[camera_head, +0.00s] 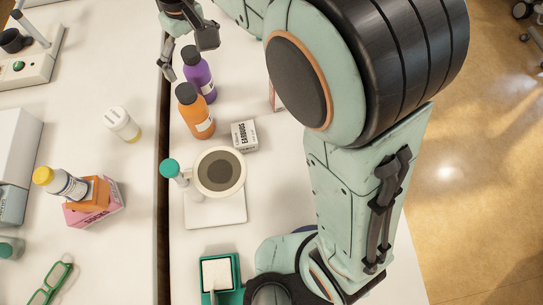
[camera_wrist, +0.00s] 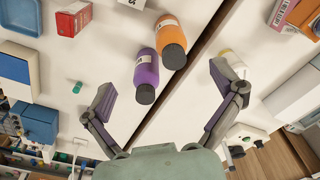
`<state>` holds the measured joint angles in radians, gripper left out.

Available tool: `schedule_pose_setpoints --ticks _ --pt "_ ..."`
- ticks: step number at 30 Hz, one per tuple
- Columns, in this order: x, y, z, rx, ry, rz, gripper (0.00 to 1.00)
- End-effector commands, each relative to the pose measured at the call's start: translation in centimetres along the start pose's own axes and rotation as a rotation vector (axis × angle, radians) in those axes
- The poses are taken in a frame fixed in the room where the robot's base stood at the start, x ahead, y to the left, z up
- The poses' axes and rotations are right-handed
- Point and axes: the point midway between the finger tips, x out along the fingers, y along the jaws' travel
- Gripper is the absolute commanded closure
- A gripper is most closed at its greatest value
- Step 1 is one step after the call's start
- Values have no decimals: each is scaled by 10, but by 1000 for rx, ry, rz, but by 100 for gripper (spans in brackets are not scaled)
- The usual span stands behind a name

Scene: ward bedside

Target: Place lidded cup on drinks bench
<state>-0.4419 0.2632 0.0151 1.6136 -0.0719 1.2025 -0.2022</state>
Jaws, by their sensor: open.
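No thing in view is plainly the lidded cup. A round cream thing with a grey-brown disc top (camera_head: 220,171) stands over a white square base on the right-hand surface; I cannot tell whether it is a cup. A small white piece with a yellow end (camera_head: 122,124) stands on the left-hand surface. Which surface is the drinks bench is not clear. My gripper (camera_head: 188,57) is open and empty at the top of the head view, close by the purple bottle (camera_head: 199,75). In the wrist view my gripper (camera_wrist: 163,80) has the purple bottle (camera_wrist: 146,72) between its spread fingers.
An orange bottle (camera_head: 195,112) stands beside the purple one, with an earbuds box (camera_head: 244,135) near it. A dark gap (camera_head: 163,130) divides the two surfaces. Boxes and a yellow-capped bottle (camera_head: 60,184) stand left.

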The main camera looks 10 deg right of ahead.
Motion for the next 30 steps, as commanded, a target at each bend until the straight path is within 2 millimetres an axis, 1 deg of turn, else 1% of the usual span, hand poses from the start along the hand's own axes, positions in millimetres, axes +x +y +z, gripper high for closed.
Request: schedule_pose_setpoints --ticks 1,2,3,5,6,9,12,15,17,30 --pt "-11 13 41 90 -2 3 7" --pt "-14 18 65 142 -6 3 7" --pt "-16 20 96 210 -12 1 7" --pt "-15 19 141 308 -20 -3 7" --pt "-11 16 167 368 -24 -6 7" --pt "2 2 219 492 -32 -16 7" --pt "15 -11 250 573 -37 -25 7" --pt "23 -19 265 615 -41 -31 7" --pt "25 -21 268 625 -42 -32 7" --pt "25 -21 268 623 -44 -33 7"
